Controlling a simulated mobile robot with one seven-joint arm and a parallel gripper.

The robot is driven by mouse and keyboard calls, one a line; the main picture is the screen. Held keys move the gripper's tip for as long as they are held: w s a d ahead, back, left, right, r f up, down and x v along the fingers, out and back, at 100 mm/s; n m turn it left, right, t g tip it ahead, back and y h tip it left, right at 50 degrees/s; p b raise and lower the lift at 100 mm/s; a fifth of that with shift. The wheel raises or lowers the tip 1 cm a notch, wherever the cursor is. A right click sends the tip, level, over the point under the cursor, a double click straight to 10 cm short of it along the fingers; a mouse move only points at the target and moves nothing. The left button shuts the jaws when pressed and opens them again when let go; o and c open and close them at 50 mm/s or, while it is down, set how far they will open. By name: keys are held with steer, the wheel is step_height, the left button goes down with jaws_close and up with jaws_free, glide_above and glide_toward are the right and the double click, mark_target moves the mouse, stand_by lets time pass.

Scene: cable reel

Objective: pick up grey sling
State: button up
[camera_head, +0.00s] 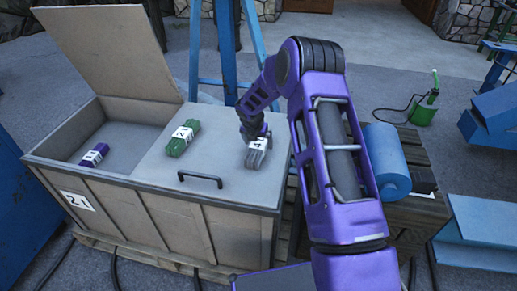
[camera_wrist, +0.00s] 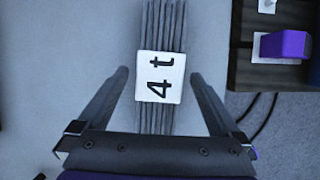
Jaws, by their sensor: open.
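The grey sling (camera_head: 257,155) is a folded bundle with a white label, lying on the closed lid of the large crate. In the wrist view the sling (camera_wrist: 160,117) runs lengthwise between the two fingers, and its label reads "4 t". My gripper (camera_wrist: 160,80) is open, with one finger on each side of the sling and visible gaps between. In the head view my gripper (camera_head: 257,136) is right over the sling, and the arm partly hides that spot. I cannot tell how far the fingertips are above the lid.
A green sling (camera_head: 182,138) lies on the same lid, left of the grey one. A purple sling (camera_head: 94,155) is inside the open left compartment. The lid's dark handle (camera_head: 200,180) stands up near the front. A blue cylinder (camera_head: 386,158) rests on a wooden crate at right.

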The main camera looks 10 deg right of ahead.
steer(key=shift+x, duration=0.95)
steer(key=shift+r, duration=0.1)
steer(key=shift+c, duration=0.3)
jaws_close()
